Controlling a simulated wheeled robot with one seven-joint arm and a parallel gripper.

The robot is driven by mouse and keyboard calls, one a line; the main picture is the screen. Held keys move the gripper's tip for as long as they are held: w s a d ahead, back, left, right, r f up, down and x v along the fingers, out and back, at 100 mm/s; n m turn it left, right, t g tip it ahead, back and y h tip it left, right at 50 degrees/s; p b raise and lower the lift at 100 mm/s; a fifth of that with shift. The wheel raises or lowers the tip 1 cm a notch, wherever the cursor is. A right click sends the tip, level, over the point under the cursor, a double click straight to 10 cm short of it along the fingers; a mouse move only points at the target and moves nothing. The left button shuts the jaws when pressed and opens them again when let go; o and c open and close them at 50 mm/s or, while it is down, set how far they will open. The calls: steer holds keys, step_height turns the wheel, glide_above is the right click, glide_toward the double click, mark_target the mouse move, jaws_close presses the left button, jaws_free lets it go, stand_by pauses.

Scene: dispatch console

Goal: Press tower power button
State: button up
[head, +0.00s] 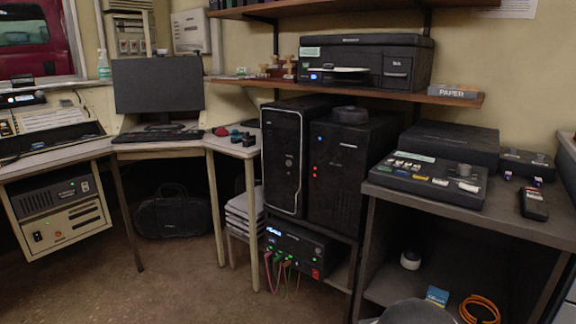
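Two black computer towers stand side by side in the middle of the head view. The left tower (283,160) has a silver-edged front panel with small pale marks near its upper part. The right tower (345,180) has a small bluish light and small red lights on its front, at the left edge. A dark round object (349,115) sits on top of it. The lights and marks are too small to tell which is the power button.
A shelf with a printer (367,62) hangs over the towers. A black box with plugged cables (297,250) sits below them. A dark cabinet with a button panel (428,182) stands right. A desk with a monitor (158,85) is left. Floor in front is open.

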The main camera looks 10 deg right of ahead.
jaws_close()
stand_by(1.4)
